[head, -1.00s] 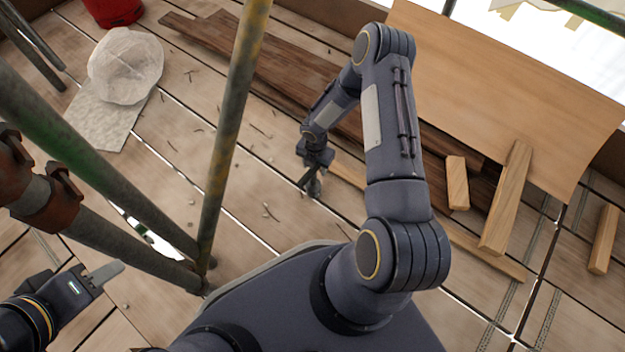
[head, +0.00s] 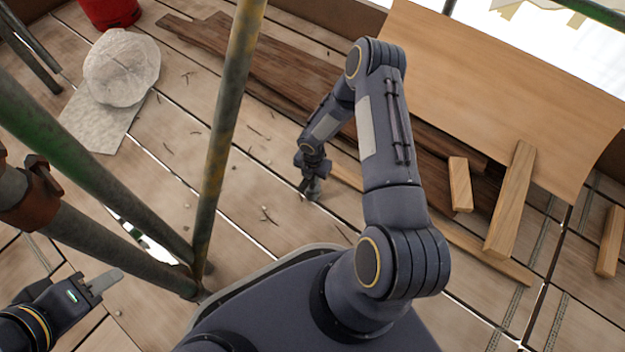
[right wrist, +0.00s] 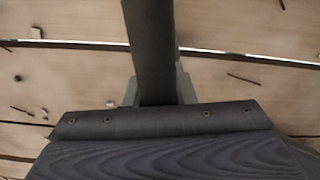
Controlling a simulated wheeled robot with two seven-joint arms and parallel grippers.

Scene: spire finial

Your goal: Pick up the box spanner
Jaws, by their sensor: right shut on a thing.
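The box spanner shows in the right wrist view as a dark straight tube (right wrist: 152,45) running from the top edge down between the pale grey fingers. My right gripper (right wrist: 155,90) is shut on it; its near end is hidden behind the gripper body. In the head view my right gripper (head: 309,190) is small, low over the planks beyond my base, and the spanner is hard to make out there. My left gripper (head: 103,281) is at the lower left, away from the spanner, with one grey finger showing; its opening cannot be judged.
Rusty scaffold poles (head: 222,130) stand between my arms. Dark boards (head: 260,65), wood blocks (head: 460,184) and a plywood sheet (head: 500,85) lie right and behind. Planks around the right gripper carry small debris.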

